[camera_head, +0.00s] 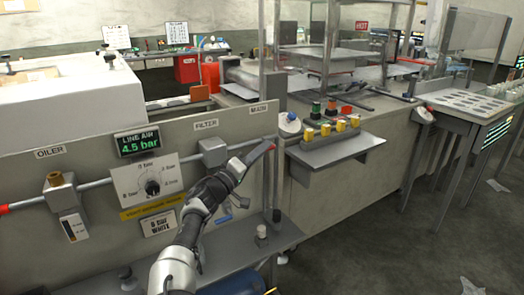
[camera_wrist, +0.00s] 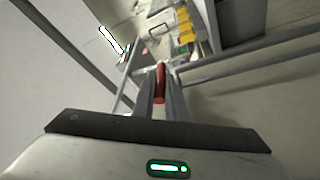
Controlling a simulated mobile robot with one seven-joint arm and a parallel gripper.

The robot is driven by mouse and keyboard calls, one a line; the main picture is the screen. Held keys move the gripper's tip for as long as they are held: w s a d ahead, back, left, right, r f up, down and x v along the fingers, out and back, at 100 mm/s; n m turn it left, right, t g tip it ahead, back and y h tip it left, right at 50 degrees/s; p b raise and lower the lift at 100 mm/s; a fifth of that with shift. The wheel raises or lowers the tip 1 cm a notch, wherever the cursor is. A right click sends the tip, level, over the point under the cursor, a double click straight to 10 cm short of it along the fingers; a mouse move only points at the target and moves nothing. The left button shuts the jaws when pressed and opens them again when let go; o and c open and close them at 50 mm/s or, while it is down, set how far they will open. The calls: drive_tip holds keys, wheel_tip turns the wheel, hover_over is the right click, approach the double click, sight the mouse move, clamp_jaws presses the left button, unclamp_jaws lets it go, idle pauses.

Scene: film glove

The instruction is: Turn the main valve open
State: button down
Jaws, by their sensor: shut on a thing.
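The main valve has a red handle (camera_head: 262,153) on the grey air pipe, below the MAIN label (camera_head: 259,107). In the head view the handle slants, with its right end higher. My gripper (camera_head: 241,167) is at the lower left part of the handle. In the wrist view the red handle (camera_wrist: 160,82) lies between the two fingers of my gripper (camera_wrist: 161,88), which are shut on it. The valve body is mostly hidden by my gripper.
A pressure display (camera_head: 138,141) reads LINE AIR 4.5 bar, above a regulator dial (camera_head: 151,187). A filter block (camera_head: 213,152) sits left of the valve. A lower ledge (camera_head: 235,243) runs below the pipe.

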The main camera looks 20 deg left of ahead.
drive_tip(key=shift+d, duration=0.1)
idle(0.3)
drive_tip(key=c, duration=1.8)
unclamp_jaws()
drive_tip(key=shift+w, duration=0.1)
drive_tip(key=shift+o, duration=0.2)
drive_tip(key=p+v, duration=0.2)
drive_tip(key=v, duration=1.5)
drive_tip(key=shift+f+p, duration=0.35)
